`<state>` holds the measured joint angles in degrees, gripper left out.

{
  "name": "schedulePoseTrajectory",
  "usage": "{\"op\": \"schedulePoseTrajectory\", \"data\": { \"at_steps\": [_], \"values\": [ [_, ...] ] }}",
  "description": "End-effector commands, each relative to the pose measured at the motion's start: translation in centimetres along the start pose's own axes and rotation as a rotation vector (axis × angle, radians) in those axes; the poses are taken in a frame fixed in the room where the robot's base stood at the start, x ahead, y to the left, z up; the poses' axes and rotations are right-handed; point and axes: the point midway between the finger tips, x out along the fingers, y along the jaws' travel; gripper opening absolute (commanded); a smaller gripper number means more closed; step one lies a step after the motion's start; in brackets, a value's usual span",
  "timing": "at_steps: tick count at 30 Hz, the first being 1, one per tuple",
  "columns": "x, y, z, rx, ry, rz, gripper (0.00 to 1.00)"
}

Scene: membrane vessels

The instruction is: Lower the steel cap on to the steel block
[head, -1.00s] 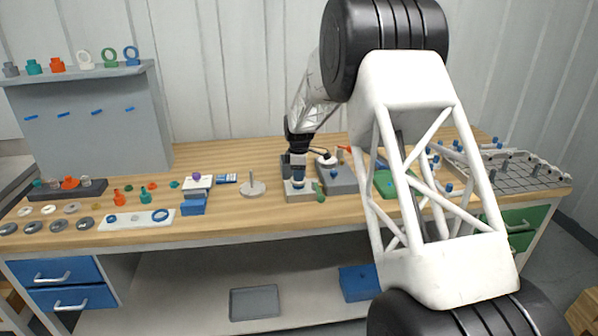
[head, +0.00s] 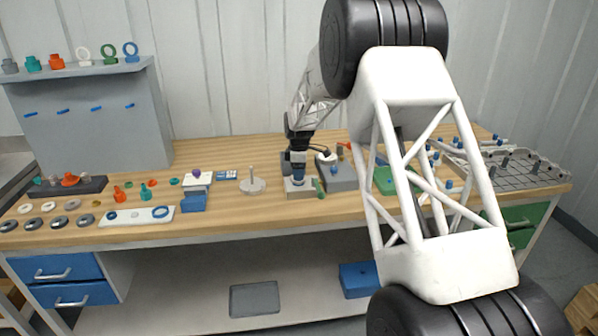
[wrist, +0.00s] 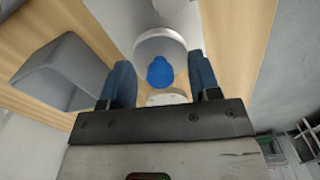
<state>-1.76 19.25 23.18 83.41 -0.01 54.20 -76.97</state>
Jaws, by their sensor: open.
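In the head view my gripper (head: 298,178) is small and far off. It points down over a grey steel block (head: 300,191) on the bench. In the wrist view my two blue fingers (wrist: 160,83) stand wide apart.
A larger grey block (head: 339,178) stands right of the gripper, and a green part (head: 320,187) is close by. A round grey base with a post (head: 252,185) stands to the left. A grey rack (head: 510,170) is at the far right.

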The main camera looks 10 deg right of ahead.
Motion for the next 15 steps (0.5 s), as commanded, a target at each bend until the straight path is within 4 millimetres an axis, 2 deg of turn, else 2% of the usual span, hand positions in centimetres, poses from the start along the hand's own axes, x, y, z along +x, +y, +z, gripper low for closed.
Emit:
{"op": "schedulePoseTrajectory", "data": {
  "at_steps": [8,15],
  "values": [
    [-1.6,0.1,0.0,0.0,0.001,0.002,0.57],
    [-4.5,0.1,0.0,0.0,0.001,0.003,0.57]
  ]
}}
